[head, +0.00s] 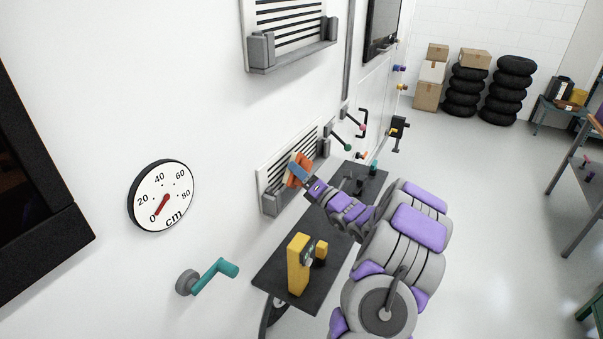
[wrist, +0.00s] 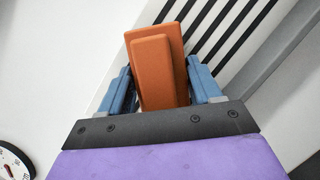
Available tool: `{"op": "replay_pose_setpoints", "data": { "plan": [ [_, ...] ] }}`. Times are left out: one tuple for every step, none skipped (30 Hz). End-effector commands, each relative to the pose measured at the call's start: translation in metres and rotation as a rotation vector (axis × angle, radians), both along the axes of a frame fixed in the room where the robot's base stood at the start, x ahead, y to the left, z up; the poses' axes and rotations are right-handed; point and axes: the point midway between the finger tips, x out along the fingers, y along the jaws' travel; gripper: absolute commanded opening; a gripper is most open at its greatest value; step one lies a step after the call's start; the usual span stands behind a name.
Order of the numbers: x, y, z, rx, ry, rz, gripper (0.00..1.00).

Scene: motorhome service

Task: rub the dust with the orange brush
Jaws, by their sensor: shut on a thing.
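The orange brush (wrist: 155,72) is a blocky orange piece held between the two blue fingers of my gripper (wrist: 160,80). In the head view my gripper (head: 300,172) reaches to the wall, with the brush (head: 304,160) at the lower slatted vent (head: 268,180). In the wrist view the brush's far end overlaps the vent's dark slats (wrist: 235,35). I cannot tell whether it touches them. I cannot make out the dust in either view; the brush and gripper hide part of the vent.
A dark bench (head: 275,265) below the vent carries a yellow device (head: 299,265). A second vent (head: 290,25) is higher on the wall. A teal crank (head: 215,275) and a round cm gauge (head: 162,196) are at left.

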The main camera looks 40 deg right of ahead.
Motion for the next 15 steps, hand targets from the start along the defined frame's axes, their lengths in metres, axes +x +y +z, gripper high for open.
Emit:
{"op": "replay_pose_setpoints", "data": {
  "plan": [
    [-0.0002, -0.0021, -0.0005, 0.0, 0.0, -0.001, 0.39],
    [-0.0001, -0.003, -0.0008, 0.001, 0.0, -0.001, 0.39],
    [0.0002, -0.0033, -0.0009, 0.001, 0.0, -0.001, 0.39],
    [0.0005, -0.0032, -0.0008, 0.001, 0.0, -0.001, 0.39],
    [0.0008, -0.003, -0.0007, 0.001, 0.0, -0.001, 0.39],
    [0.0015, -0.0027, -0.0007, 0.001, 0.0, -0.001, 0.39],
    [0.002, -0.0025, -0.0006, 0.001, -0.001, 0.0, 0.39],
    [0.0025, -0.0022, -0.0007, 0.001, -0.001, 0.0, 0.39],
    [0.0033, -0.0019, -0.0005, 0.001, -0.001, 0.0, 0.39],
    [0.0039, -0.0016, -0.0005, 0.001, -0.001, 0.0, 0.39],
    [0.0044, -0.0008, -0.0004, 0.001, -0.001, 0.0, 0.39],
    [0.0052, 0.0005, 0.0, 0.0, 0.0, 0.0, 0.39],
    [0.0057, 0.0016, 0.0003, -0.001, -0.001, 0.0, 0.39],
    [0.0063, 0.0027, 0.0004, -0.001, -0.001, 0.0, 0.39],
    [0.0069, 0.0038, 0.0007, -0.002, 0.0, 0.001, 0.39]
  ]
}}
